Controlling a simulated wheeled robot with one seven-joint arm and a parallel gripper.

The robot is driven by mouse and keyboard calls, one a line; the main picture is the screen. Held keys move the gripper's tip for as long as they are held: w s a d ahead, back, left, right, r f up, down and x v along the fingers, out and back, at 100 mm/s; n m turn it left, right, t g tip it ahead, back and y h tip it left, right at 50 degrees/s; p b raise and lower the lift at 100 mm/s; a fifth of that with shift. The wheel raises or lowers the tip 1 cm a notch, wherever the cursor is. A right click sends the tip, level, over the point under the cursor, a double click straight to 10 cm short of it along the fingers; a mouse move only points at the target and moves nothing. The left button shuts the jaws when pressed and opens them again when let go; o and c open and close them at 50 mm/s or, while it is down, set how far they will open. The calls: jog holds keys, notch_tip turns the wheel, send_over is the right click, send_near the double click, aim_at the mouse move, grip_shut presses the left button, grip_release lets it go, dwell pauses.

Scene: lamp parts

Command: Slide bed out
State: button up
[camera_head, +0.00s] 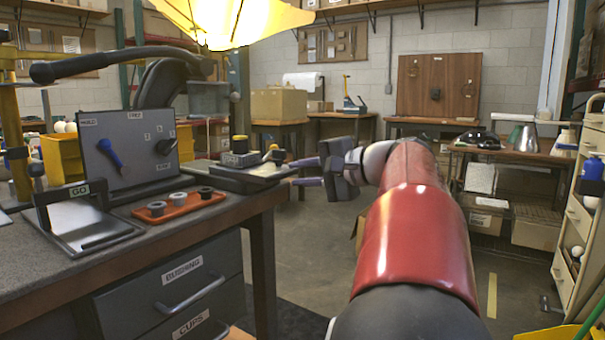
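A low dark fixture (243,180) with a light metal top and yellow-and-black knobs sits at the right end of the workbench. It looks like the bed, though no readable label confirms this. My gripper (298,172) is at the fixture's right end, its two purple fingers spread apart one above the other and pointing left. Nothing shows between them. I cannot tell whether the fingertips touch the fixture. A grey panel (132,150) with a blue lever (110,153) stands left of the fixture, with words above its levers.
The workbench (225,214) holds an orange tray (178,207) with several dark-topped round parts and a plate fixture marked GO (85,220). Labelled drawers are below. A lit yellow shade hangs overhead. The floor right of the bench is open; a cream cart (578,215) stands far right.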

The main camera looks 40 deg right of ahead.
jog(key=v, duration=0.7)
jog(key=shift+s, duration=0.35)
jog(key=shift+p, duration=0.3)
jog(key=s+a+f+n+g+p, duration=0.1)
jog(key=a+f+n+g+p, duration=0.15)
jog(key=a+f, duration=0.55)
jog(key=a+f+n+g+p, duration=0.1)
jog(key=a+f+n+g, duration=0.25)
jog(key=a, duration=0.85)
jog(key=s+a+f+n+g+h+p, duration=0.2)
jog(key=s+a+f+n+h, duration=0.3)
jog(key=s+f+n, duration=0.3)
notch_tip(320, 180, down, 4)
jog(key=s+a+p, duration=0.1)
jog(key=s, duration=0.1)
jog(key=shift+s+a+g, duration=0.3)
jog(key=shift+a+g, duration=0.1)
jog(key=shift+r, duration=0.2)
